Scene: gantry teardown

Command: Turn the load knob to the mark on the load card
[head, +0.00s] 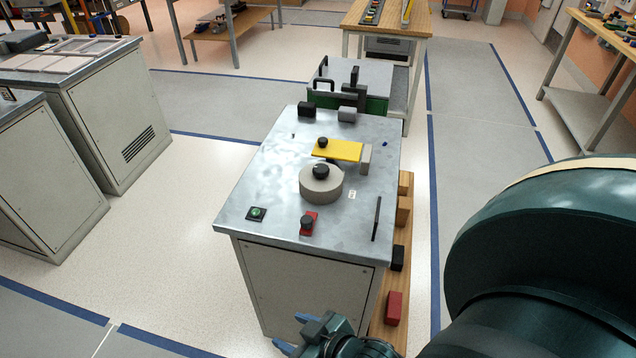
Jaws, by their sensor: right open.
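A metal-topped cabinet (270,180) stands in front of me in the head view. On its top is a round grey drum (321,187) with a black knob (320,171) at its centre. A black knob (322,142) sits on a yellow plate, and another black knob (307,221) on a red block. I cannot tell which is the load knob. A small white card (352,194) lies right of the drum; its print is too small to read. My right gripper (293,332) is open and empty, low beside the cabinet's front face, apart from the knobs. My left gripper is not in view.
A green button (256,213) is at the top's front left, and a thin dark upright plate (377,219) at its right edge. Wooden ledges with blocks (394,307) run along the cabinet's right side. Grey cabinets (110,130) stand left. The floor between is clear.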

